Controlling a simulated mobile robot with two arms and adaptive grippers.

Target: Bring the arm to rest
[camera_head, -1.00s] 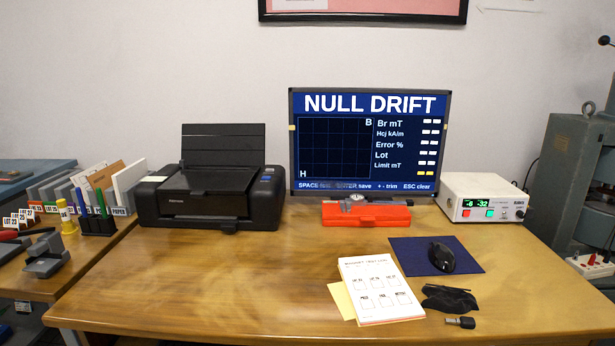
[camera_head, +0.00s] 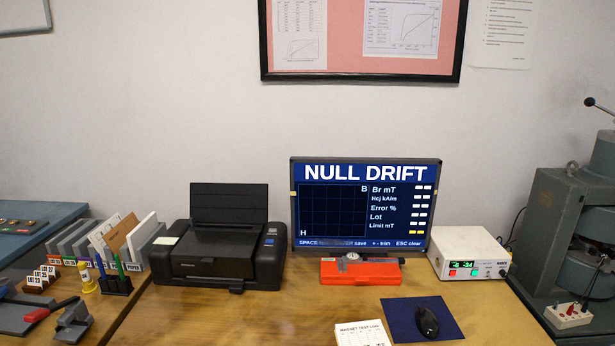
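Neither of my arms nor either gripper shows in the head view. The wooden desk (camera_head: 210,318) fills the lower middle. A monitor (camera_head: 333,211) reading "NULL DRIFT" stands at its back. A red case (camera_head: 340,273) with a dial gauge (camera_head: 352,257) on it lies in front of the monitor. A white meter box (camera_head: 470,249) with lit digits stands to the right of the monitor.
A black printer (camera_head: 212,255) stands left of the monitor. A mouse (camera_head: 427,323) rests on a dark blue pad (camera_head: 400,318), beside a paper pad (camera_head: 361,334) cut by the bottom edge. A grey-green machine (camera_head: 570,235) stands at right. The desk's front left is clear.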

